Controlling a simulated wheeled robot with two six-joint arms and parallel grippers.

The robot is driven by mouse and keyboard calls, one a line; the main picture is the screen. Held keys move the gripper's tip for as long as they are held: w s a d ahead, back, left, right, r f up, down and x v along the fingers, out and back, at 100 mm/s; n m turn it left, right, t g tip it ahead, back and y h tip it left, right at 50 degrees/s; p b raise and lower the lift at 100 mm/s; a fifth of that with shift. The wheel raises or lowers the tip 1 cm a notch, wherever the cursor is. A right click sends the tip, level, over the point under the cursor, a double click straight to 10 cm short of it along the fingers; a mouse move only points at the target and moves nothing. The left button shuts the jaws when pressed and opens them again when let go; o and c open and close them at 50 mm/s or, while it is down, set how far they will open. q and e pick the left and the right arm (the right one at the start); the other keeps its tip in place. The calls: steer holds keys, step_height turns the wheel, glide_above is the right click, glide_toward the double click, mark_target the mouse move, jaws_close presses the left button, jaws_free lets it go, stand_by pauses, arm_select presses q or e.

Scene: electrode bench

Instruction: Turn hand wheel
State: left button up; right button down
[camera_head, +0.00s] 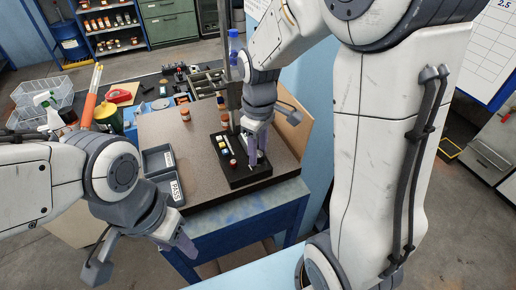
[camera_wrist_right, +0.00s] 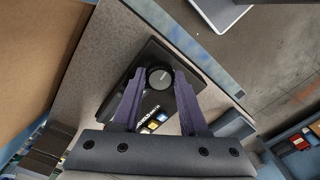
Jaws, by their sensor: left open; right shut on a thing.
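A black control box (camera_head: 240,181) stands on the speckled bench top and also shows in the right wrist view (camera_wrist_right: 182,122). It carries a round dark hand wheel (camera_wrist_right: 159,77) with a grey face. My right gripper (camera_wrist_right: 159,80) is shut on the hand wheel, one purple finger on each side. In the head view my right gripper (camera_head: 258,160) points down at the box and its fingers hide most of the wheel. My left gripper (camera_head: 143,262) is open and empty, low at the left, in front of the bench and away from the box.
Small coloured buttons (camera_head: 225,151) sit on the box beside the wheel. A grey post (camera_head: 233,95) rises behind it. Dark trays (camera_head: 160,160), one marked PASS, lie left of the box. Small brown bottles (camera_head: 185,114) stand further back. The bench top between them is clear.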

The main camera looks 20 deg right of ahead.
mark_target(259, 154)
steer(key=m+p, duration=0.1)
steer(key=m, duration=0.5)
steer(key=shift+r, duration=0.1)
steer(key=m+p, duration=0.1)
steer(key=m, duration=0.5)
stand_by(0.4)
steer(key=c, duration=0.7)
jaws_free()
step_height(259, 154, up, 10)
steer(key=b, duration=0.1)
steer(key=shift+r, duration=0.2)
